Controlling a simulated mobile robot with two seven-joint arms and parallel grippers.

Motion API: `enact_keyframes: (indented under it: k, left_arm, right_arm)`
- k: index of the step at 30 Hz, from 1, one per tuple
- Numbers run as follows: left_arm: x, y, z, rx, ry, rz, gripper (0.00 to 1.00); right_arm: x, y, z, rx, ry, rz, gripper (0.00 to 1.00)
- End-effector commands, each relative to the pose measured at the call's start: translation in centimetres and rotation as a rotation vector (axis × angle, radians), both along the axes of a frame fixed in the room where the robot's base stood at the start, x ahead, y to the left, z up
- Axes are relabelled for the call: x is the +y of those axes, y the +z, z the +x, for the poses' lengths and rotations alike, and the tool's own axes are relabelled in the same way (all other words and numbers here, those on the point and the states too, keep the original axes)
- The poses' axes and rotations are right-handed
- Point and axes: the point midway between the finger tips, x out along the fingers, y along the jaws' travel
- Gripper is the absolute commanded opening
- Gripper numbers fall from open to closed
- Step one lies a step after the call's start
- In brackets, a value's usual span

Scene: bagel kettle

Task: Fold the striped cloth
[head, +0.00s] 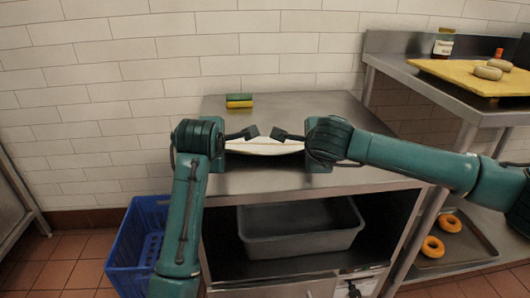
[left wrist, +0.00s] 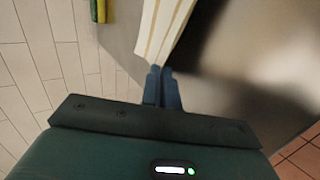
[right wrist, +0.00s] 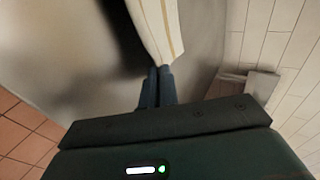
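The striped cloth (head: 265,146) is pale with thin tan stripes and is held between my two grippers above the steel table. My left gripper (head: 250,133) has its fingers together at the cloth's left end; in the left wrist view the fingers (left wrist: 162,75) close on a corner of the cloth (left wrist: 165,25). My right gripper (head: 280,134) is at the right end; in the right wrist view its fingers (right wrist: 158,75) close on another corner of the cloth (right wrist: 158,28). The cloth's lower part is partly hidden by my grippers in the head view.
A green and yellow sponge (head: 239,101) lies at the table's back left. The steel table top (head: 330,105) is otherwise clear. A grey tub (head: 300,225) sits on the shelf below. A blue crate (head: 135,245) stands at left. A side counter with a yellow board (head: 470,75) is at right.

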Motion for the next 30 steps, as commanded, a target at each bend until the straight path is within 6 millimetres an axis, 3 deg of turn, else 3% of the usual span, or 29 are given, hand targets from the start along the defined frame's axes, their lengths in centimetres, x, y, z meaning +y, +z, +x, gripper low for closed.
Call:
enact_keyframes:
  k: [9,23,26,30]
  left_arm:
    - [0.0,-0.1,0.0,-0.012,0.0,0.0,0.0]
    - [0.0,-0.1,0.0,-0.011,0.0,-0.001,0.39]
    - [0.0,0.2,-0.1,-0.012,0.0,-0.001,0.4]
    - [-0.1,1.9,-0.8,-0.015,-0.001,-0.005,0.4]
  right_arm:
    - [-0.1,-0.1,0.0,-0.013,0.0,-0.001,0.0]
    - [0.0,-0.1,0.0,-0.012,-0.001,-0.002,0.39]
    - [0.0,0.2,-0.1,-0.013,0.0,-0.001,0.4]
    - [0.0,1.9,-0.7,-0.015,0.0,0.001,0.4]
